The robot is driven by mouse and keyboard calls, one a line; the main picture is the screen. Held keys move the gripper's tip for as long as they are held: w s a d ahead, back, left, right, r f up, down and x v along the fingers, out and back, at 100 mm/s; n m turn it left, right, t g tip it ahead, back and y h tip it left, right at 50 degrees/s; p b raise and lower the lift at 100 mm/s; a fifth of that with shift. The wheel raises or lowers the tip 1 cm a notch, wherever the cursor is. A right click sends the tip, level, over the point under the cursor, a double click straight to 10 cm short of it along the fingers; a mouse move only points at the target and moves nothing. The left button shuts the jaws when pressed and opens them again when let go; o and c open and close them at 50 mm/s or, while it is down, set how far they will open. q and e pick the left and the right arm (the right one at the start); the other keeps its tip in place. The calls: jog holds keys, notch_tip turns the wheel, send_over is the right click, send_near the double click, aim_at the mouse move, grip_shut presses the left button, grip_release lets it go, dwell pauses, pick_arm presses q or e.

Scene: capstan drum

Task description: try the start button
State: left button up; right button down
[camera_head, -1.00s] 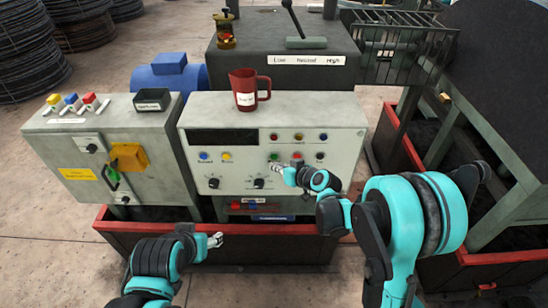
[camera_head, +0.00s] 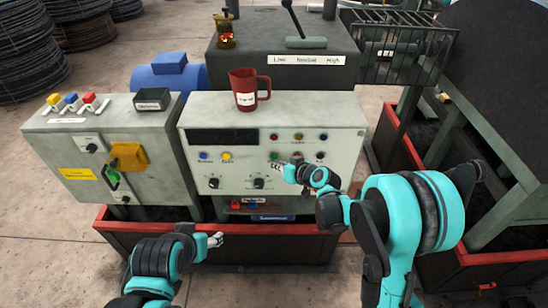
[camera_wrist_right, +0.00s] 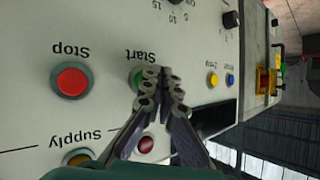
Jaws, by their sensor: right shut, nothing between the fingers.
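The green start button (camera_wrist_right: 137,78) sits under the word Start in the right wrist view, partly hidden by my fingers. In the head view the green button (camera_head: 274,155) is on the front of the grey control panel (camera_head: 345,150). My right gripper (camera_wrist_right: 160,74) is shut and empty. Its tips overlap the button's edge in the wrist view and lie just below the button in the head view (camera_head: 275,164); I cannot tell whether they touch it. The red stop button (camera_wrist_right: 71,80) is beside it. My left gripper (camera_head: 217,239) is low, in front of the red-edged base, away from the panel.
A red mug (camera_head: 247,92) stands on top of the panel. Yellow and blue buttons (camera_wrist_right: 212,79) and knobs (camera_head: 259,183) are nearby on the same face. A grey box with a yellow switch (camera_head: 129,155) stands left. A red lamp (camera_wrist_right: 146,145) is close to my fingers.

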jog(key=shift+w, duration=0.1)
dwell(0.6)
jog(key=shift+w, duration=0.35)
jog(key=shift+w, duration=0.4)
dwell(0.6)
jog(key=shift+s, duration=0.15)
jog(key=shift+s+b, duration=0.35)
jog(key=shift+s, duration=0.35)
jog(key=shift+s+b, duration=0.3)
jog(key=shift+s, duration=2.2)
